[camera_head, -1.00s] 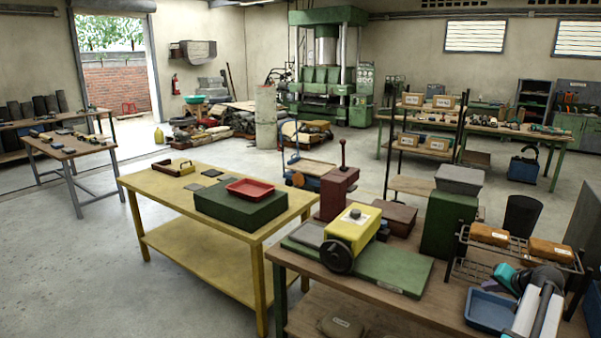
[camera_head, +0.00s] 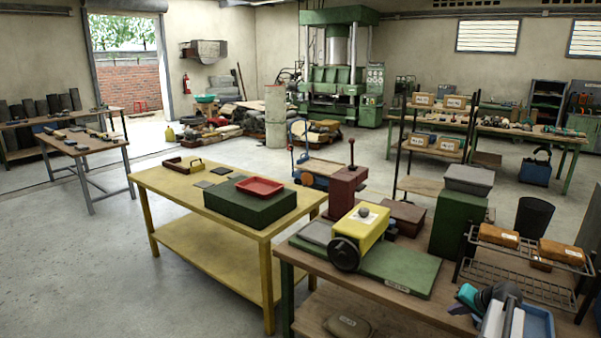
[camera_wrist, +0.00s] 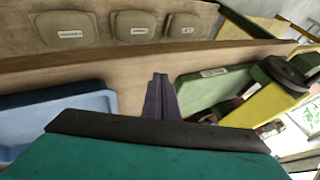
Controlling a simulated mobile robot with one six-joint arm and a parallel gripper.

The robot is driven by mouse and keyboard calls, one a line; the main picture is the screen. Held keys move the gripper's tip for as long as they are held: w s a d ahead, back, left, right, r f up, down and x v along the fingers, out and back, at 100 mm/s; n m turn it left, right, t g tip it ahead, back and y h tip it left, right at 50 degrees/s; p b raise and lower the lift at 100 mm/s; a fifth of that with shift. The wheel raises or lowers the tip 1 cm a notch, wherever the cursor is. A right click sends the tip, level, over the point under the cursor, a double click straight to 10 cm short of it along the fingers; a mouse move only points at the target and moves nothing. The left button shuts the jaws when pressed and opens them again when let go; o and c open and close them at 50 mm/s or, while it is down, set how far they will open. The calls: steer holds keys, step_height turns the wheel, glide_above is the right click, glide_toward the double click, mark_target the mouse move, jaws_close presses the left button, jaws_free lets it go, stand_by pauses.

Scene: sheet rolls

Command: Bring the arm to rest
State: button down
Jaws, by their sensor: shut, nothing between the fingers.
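My gripper (camera_head: 458,309) is at the lower right of the head view, low over the front of the wooden workbench (camera_head: 385,300). In the wrist view its dark fingers (camera_wrist: 161,98) are together with nothing between them, beyond the teal housing. My arm fills the lower right corner of the head view and partly covers a blue tray (camera_head: 541,320). The tray also shows at the left of the wrist view (camera_wrist: 62,112), apart from the fingers. The green base plate (camera_head: 405,270) of the yellow machine (camera_head: 362,228) lies left of my gripper.
A wire rack (camera_head: 520,262) with orange-brown blocks stands behind my arm. A green block (camera_head: 458,222) with a grey tray stands behind the machine. Labelled grey-brown bags (camera_wrist: 135,26) lie on the lower shelf. Open floor (camera_head: 110,270) is at the left.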

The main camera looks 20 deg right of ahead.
steer(key=a+f+n+g+y+b, duration=0.1)
steer(key=a+f+n+g, duration=0.1)
steer(key=a+f, duration=0.8)
steer(key=a+f+n+g+y, duration=0.15)
steer(key=a+f, duration=0.45)
steer(key=a, duration=0.7)
steer(key=a+f+n+g+y+b, duration=0.1)
steer(key=a+f+g, duration=0.1)
steer(key=a+f, duration=0.75)
steer(key=s+a+f+n+g, duration=0.2)
steer(key=s+a+f, duration=0.15)
steer(key=a, duration=0.45)
steer(key=s+a+f+n+g, duration=0.1)
steer(key=s+a+f+g, duration=0.15)
steer(key=s+a, duration=0.45)
steer(key=s+a+f+n+g+h+b, duration=0.1)
steer(key=s+a+f+n+g+h, duration=0.1)
steer(key=s+a, duration=0.8)
steer(key=s+f+n+g, duration=0.1)
steer(key=s+f+n, duration=0.1)
steer(key=s+f, duration=0.1)
steer(key=shift+s+h+b, duration=0.3)
steer(key=shift+s+h, duration=0.05)
steer(key=shift+s, duration=0.2)
steer(key=shift+a, duration=0.2)
